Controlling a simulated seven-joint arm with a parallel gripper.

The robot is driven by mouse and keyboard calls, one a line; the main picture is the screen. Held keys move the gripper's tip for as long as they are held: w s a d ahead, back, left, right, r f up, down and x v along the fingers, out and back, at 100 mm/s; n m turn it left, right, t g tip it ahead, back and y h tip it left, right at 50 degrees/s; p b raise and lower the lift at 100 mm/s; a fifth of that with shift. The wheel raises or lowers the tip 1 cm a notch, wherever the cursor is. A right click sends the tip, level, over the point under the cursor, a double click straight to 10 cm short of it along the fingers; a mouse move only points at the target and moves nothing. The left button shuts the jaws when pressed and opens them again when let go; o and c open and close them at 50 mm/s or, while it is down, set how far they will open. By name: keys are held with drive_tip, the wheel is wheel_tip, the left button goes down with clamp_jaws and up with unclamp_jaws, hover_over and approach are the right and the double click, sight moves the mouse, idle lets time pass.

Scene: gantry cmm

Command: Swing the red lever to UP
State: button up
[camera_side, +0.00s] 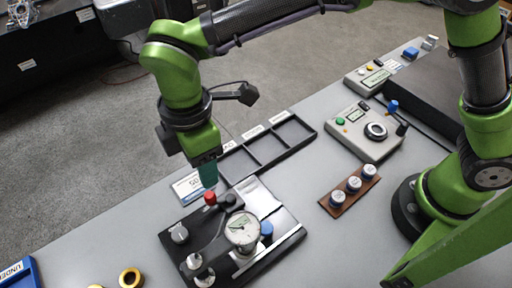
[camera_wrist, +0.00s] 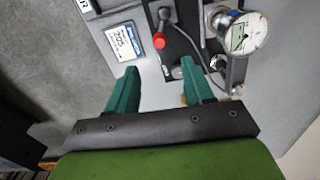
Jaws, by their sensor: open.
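The red lever knob (camera_side: 210,198) stands at the back edge of a black gauge fixture (camera_side: 290,238) on the grey table. It also shows in the wrist view (camera_wrist: 159,41), on a short dark arm, ahead of my fingers and between their lines. My gripper (camera_side: 207,178) hangs just above and behind the red knob in the side view. Its two teal fingers (camera_wrist: 158,80) are apart with nothing between them, and the knob looks clear of both. Any UP marking for the lever cannot be made out.
A dial gauge (camera_side: 242,230) stands on the fixture beside the lever. A label card (camera_side: 188,186) lies behind it. A black divided tray (camera_side: 270,146), a wooden block with several white-topped pieces (camera_side: 333,200) and a control box (camera_side: 365,132) are farther right. Brass rings (camera_side: 131,277) lie front left.

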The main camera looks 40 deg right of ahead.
wheel_tip(320, 180, up, 6)
drive_tip(key=shift+r, duration=0.2)
idle(0.3)
drive_tip(key=s+d+r+m+t+y, duration=0.1)
drive_tip(key=s+d+m+t, duration=0.2)
drive_tip(key=d+m, duration=0.7)
drive_tip(key=s+d+r+m+t+y, duration=0.1)
drive_tip(key=s+d+m+t, duration=0.2)
drive_tip(key=d+m, duration=0.8)
drive_tip(key=d+t, duration=0.1)
drive_tip(key=d, duration=1.1)
drive_tip(key=shift+s+d+r, duration=0.25)
drive_tip(key=shift+s+r, duration=0.05)
drive_tip(key=shift+r, duration=0.05)
drive_tip(key=shift+o, duration=0.3)
